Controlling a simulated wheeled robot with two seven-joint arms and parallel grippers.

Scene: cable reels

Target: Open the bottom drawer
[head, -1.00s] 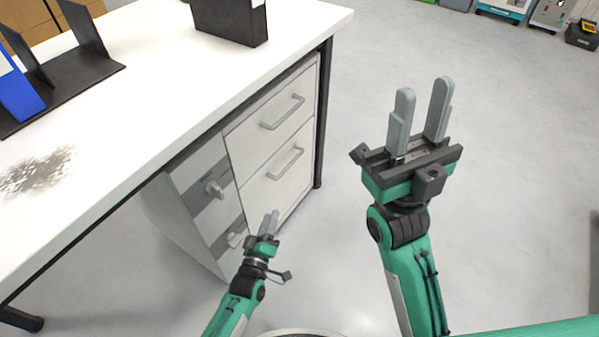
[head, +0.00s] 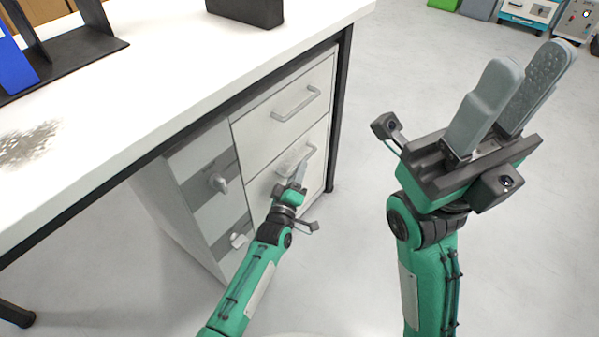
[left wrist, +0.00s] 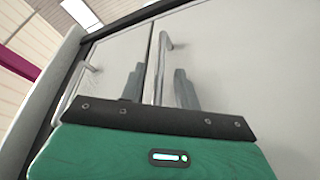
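The bottom drawer (head: 262,190) is the lower front of the desk cabinet and looks shut, flush with the cabinet. Its bar handle (head: 313,150) is partly hidden by my left gripper (head: 299,176). In the left wrist view the handle (left wrist: 161,65) runs between the two fingers of my left gripper (left wrist: 160,88), which stand apart on either side of it. I cannot tell whether they touch it. My right gripper (head: 515,98) is open and empty over the floor, right of the desk.
The top drawer (head: 280,105) with its handle (head: 297,103) is above and looks shut. The white desk top (head: 150,100) overhangs the cabinet.

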